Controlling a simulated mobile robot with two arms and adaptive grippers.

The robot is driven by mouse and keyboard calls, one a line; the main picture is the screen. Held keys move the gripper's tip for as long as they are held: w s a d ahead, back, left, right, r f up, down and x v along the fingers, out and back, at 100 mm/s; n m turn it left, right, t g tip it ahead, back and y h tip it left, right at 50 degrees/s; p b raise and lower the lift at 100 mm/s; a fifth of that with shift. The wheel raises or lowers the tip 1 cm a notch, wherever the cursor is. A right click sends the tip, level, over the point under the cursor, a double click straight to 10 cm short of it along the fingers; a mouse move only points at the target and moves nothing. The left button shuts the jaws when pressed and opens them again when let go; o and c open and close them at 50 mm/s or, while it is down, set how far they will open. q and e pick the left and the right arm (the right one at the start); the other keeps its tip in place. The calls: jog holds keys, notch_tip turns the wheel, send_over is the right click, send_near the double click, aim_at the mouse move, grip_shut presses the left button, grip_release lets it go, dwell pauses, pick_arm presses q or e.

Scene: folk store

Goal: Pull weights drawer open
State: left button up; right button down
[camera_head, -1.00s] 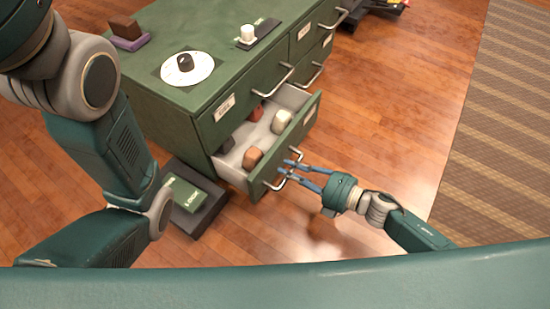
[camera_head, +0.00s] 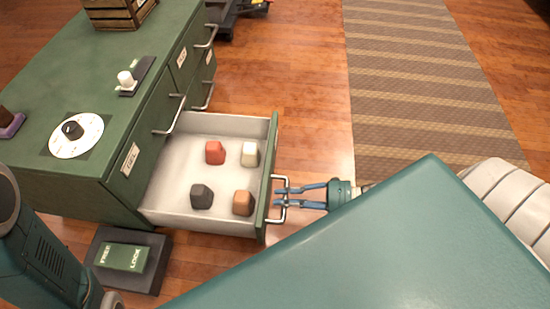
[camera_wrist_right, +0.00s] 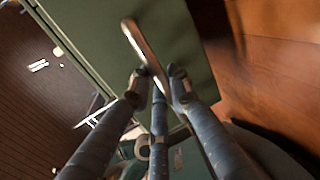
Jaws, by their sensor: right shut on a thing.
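The weights drawer (camera_head: 269,185) is the lower drawer of the green cabinet (camera_head: 95,185). It is pulled well out and its pale inside shows. It holds a red weight (camera_head: 215,152), a white weight (camera_head: 249,154), a dark weight (camera_head: 201,197) and an orange-brown weight (camera_head: 243,203). My right gripper (camera_head: 280,193) is shut on the drawer's metal handle (camera_head: 283,212). In the right wrist view, the fingers close around the handle bar (camera_wrist_right: 142,50) in front of the green drawer front (camera_wrist_right: 190,45). My left gripper is not in view; only part of my left arm shows.
A dark block with a green FREE/LOCK plate (camera_head: 123,257) lies on the floor before the cabinet. A white dial (camera_head: 76,136) and a white knob (camera_head: 125,79) are on the cabinet top. A wooden crate (camera_head: 118,14) stands farther back. Wood floor right of the drawer is clear, up to a striped rug (camera_head: 425,85).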

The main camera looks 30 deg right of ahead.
jog(key=shift+s+d+f, duration=0.1)
jog(key=shift+s+f, duration=0.05)
jog(key=c, duration=1.7)
grip_release()
jog(key=v, duration=1.2)
